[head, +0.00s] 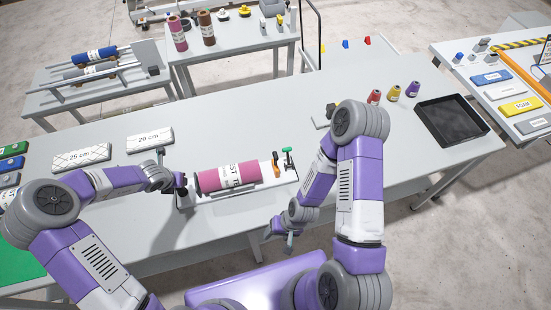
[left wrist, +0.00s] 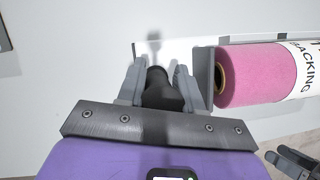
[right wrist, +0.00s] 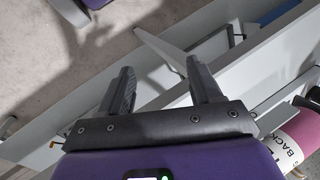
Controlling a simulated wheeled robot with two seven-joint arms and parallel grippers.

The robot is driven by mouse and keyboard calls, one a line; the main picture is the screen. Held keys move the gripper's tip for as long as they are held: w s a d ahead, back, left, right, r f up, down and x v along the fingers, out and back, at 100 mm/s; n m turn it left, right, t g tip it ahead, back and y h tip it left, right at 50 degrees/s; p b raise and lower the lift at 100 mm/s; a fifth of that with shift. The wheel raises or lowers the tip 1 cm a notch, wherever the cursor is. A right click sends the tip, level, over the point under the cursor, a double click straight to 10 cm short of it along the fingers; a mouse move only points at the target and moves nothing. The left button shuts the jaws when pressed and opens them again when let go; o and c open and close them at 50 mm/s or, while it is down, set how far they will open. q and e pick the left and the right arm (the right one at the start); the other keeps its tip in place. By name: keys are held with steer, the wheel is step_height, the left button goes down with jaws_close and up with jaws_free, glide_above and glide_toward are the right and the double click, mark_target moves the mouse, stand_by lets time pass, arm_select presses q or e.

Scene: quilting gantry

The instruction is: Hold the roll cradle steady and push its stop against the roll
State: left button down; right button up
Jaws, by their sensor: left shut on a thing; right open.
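The roll cradle (head: 262,184) is a pale tray lying near the front edge of the long grey table. A pink roll (head: 218,180) with a white printed band lies in it. My left gripper (head: 180,184) is at the cradle's left end, shut on a black grip (left wrist: 163,92). A grey upright plate (left wrist: 204,75) stands between this grip and the roll's open end; I cannot tell whether it touches the roll. An orange lever (head: 275,160) and a green-topped lever (head: 287,150) stand at the cradle's right end. My right gripper (head: 289,243) is open and empty, off the table's front edge.
Small coloured spools (head: 394,93) and a black tray (head: 452,120) are on the table's right. The right wrist view shows the table edge and frame close beyond my right fingers. Table surface behind the cradle is mostly clear.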

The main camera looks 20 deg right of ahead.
mark_target(276, 155)
steer(key=w+d+r+m, duration=0.1)
steer(key=w+r+m, duration=0.1)
steer(key=w, duration=0.1)
steer(key=w+d+r+m+g, duration=0.1)
steer(key=w+r+m, duration=0.2)
steer(key=w, duration=0.1)
steer(key=w+d+r+m, duration=0.1)
steer(key=w+r+m, duration=0.1)
steer(key=w+m, duration=0.1)
steer(key=shift+w+d+r+g+y, duration=0.15)
steer(key=shift+d+r+g+y, duration=0.05)
steer(key=shift+r+g+y, duration=0.1)
steer(key=w+d+r+m+t, duration=0.1)
steer(key=w+d+r+m, duration=0.3)
steer(key=w+r, duration=0.3)
steer(key=w+d+r+m+t, duration=0.1)
steer(key=w+d+r+m, duration=0.2)
steer(key=w+r, duration=0.4)
steer(key=x, duration=0.3)
steer(key=s+x, duration=0.1)
steer(key=x, duration=0.6)
steer(key=shift+s+f, duration=0.35)
steer(key=shift+s, duration=0.05)
jaws_close()
